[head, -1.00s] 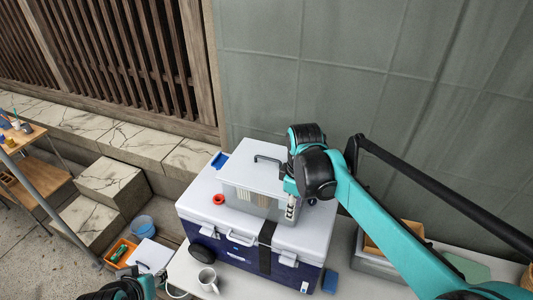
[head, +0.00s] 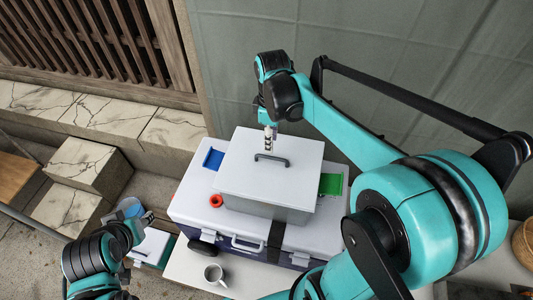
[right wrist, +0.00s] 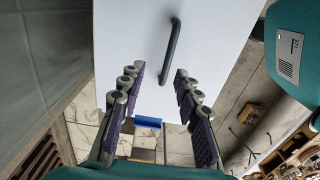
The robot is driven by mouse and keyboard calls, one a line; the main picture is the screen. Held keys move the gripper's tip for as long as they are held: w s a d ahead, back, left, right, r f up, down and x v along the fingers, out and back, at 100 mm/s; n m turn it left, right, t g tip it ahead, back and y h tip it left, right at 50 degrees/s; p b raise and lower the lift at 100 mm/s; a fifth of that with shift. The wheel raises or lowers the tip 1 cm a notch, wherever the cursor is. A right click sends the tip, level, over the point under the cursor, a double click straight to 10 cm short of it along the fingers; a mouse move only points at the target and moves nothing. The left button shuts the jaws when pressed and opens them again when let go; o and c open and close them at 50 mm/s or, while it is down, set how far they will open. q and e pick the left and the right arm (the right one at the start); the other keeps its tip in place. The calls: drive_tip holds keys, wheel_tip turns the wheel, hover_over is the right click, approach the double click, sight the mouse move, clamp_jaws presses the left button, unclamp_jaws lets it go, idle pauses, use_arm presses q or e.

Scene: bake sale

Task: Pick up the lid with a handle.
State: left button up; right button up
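The lid (head: 235,165) is a flat pale grey panel with a dark bar handle (head: 272,157) on top. It covers a grey box (head: 262,208) that stands on the cooler (head: 190,215). My right gripper (head: 268,142) points down just behind the handle in the head view, with its tips partly hidden. In the right wrist view my right gripper (right wrist: 157,74) is open and empty over the lid (right wrist: 125,35).
A blue item (head: 213,158), a red ring (head: 216,201) and a green item (head: 331,184) lie on the cooler around the box. A grey wall (head: 240,60) is close behind.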

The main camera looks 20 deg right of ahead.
sight(271, 157)
drive_tip(key=shift+s+f, duration=0.75)
drive_tip(key=shift+s, duration=0.05)
drive_tip(key=f, duration=0.4)
drive_tip(key=shift+w+a+f+p, duration=0.1)
drive_tip(key=shift+w+f+p, duration=0.15)
drive_tip(key=shift+f+p, duration=0.15)
drive_tip(key=shift+s+r, duration=0.1)
drive_tip(key=shift+s, duration=0.15)
drive_tip(key=shift+w, duration=0.15)
clamp_jaws()
